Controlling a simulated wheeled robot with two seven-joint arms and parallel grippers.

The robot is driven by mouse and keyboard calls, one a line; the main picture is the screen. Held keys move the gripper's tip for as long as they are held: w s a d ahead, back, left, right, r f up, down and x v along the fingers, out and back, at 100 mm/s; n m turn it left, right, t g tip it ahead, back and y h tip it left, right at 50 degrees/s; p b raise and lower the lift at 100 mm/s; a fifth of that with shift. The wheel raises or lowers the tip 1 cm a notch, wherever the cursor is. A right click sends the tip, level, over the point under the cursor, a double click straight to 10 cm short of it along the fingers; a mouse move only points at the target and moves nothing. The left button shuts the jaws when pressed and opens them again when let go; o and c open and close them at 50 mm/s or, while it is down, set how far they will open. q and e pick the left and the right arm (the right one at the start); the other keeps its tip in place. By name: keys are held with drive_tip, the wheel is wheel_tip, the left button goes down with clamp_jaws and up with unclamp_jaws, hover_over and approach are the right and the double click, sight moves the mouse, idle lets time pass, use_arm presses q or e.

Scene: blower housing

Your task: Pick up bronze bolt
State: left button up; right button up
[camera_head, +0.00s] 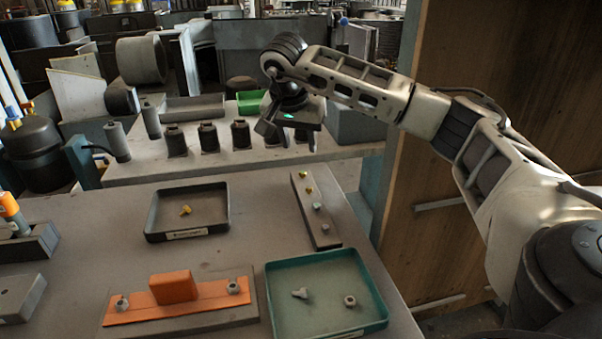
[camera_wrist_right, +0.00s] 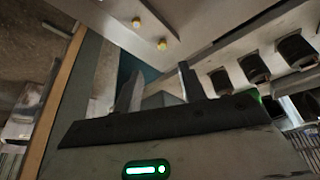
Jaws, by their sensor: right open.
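A bronze-yellow bolt (camera_head: 186,210) lies in the black tray (camera_head: 153,224) on the front table. Two more bronze-yellow pieces (camera_head: 309,189) sit on the narrow grey strip (camera_head: 311,210), at its far end. Two yellow pieces also show in the right wrist view (camera_wrist_right: 162,44), ahead of the fingers. My right gripper (camera_head: 287,131) hangs above the rear table, beyond the strip and apart from it. Its two fingers stand apart in the wrist view (camera_wrist_right: 160,90), with nothing held between them. My left gripper is out of view.
A green tray (camera_head: 378,322) holds silver pieces at the front right. An orange part (camera_head: 173,287) stands on a base beside it. Several dark blocks (camera_head: 208,137) line the rear table. A wooden panel (camera_head: 480,160) stands at right. Table space around the black tray is clear.

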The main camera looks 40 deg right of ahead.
sight(303, 171)
drive_tip(key=x, duration=0.6)
drive_tip(key=p+x, duration=0.1)
drive_tip(key=x, duration=0.2)
drive_tip(key=shift+w+f, duration=0.15)
drive_tip(key=shift+w, duration=0.2)
drive_tip(key=c, duration=0.8)
